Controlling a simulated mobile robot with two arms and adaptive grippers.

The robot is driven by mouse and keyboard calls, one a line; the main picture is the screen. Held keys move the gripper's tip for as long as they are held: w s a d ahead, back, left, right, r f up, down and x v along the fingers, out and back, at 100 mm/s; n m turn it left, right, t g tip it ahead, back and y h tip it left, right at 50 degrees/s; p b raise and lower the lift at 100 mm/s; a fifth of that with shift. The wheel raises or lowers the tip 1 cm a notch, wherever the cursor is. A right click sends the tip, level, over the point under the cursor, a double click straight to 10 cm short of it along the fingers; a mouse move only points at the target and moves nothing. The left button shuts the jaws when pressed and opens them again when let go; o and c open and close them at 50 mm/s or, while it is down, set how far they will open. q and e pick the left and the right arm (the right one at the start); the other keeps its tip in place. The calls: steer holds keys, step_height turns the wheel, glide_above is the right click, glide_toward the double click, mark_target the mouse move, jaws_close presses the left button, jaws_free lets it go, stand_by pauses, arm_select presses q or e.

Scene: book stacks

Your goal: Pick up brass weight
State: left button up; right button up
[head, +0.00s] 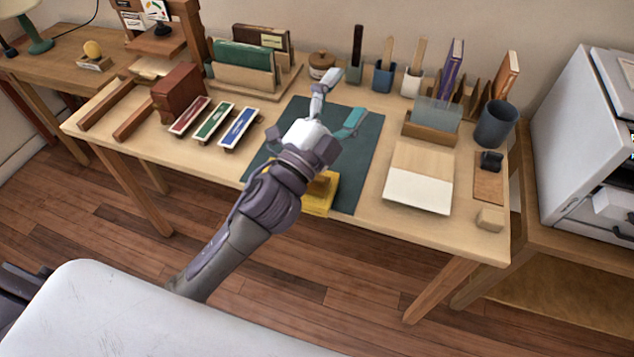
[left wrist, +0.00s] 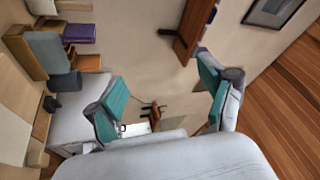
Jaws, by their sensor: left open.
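My left gripper (head: 338,100) is above the dark green desk mat (head: 362,165), with its fingers spread apart. In the left wrist view its two teal-padded fingers (left wrist: 160,88) are wide open with nothing held between them. A yellow, brass-coloured object (head: 319,200) sits near the front edge of the mat, behind my left wrist. My arm hides part of it, so its full shape is unclear and I cannot tell for sure that it is the brass weight. My right gripper is not in view.
Red, green and blue trays (head: 211,123) lie left of the mat. A grey-blue cup (head: 495,123), a pale pad (head: 417,178) and a small wooden block (head: 490,219) are at right. Organizers and pen cups line the back. A printer (head: 585,150) stands further right.

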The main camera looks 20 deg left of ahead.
arm_select(q)
steer(key=s+d+r+m+g+h, duration=0.3)
steer(key=d+m+g+h, duration=0.4)
steer(key=m, duration=0.5)
steer(key=s+d+r+m+g+h, duration=0.25)
steer(key=d+m+g+h, duration=0.45)
steer(key=m, duration=0.5)
steer(key=m+g+y, duration=0.7)
steer(key=m+y, duration=0.6)
steer(key=y, duration=0.6)
glide_above(317, 182)
steer(key=w+a, duration=0.1)
step_height(317, 182, down, 15)
steer(key=f, duration=0.7)
steer(key=shift+w+f+p, duration=0.1)
steer(key=shift+w+p, duration=0.1)
steer(key=shift+p, duration=0.2)
steer(key=f, duration=0.1)
steer(key=f+p, duration=0.1)
steer(key=f, duration=0.3)
steer(key=shift+s+d+f, duration=0.15)
steer(key=shift+s+d, duration=0.2)
steer(key=shift+d, duration=0.05)
steer(key=shift+f, duration=0.3)
steer(key=c, duration=1.4)
steer(key=shift+w+r, duration=0.1)
jaws_close()
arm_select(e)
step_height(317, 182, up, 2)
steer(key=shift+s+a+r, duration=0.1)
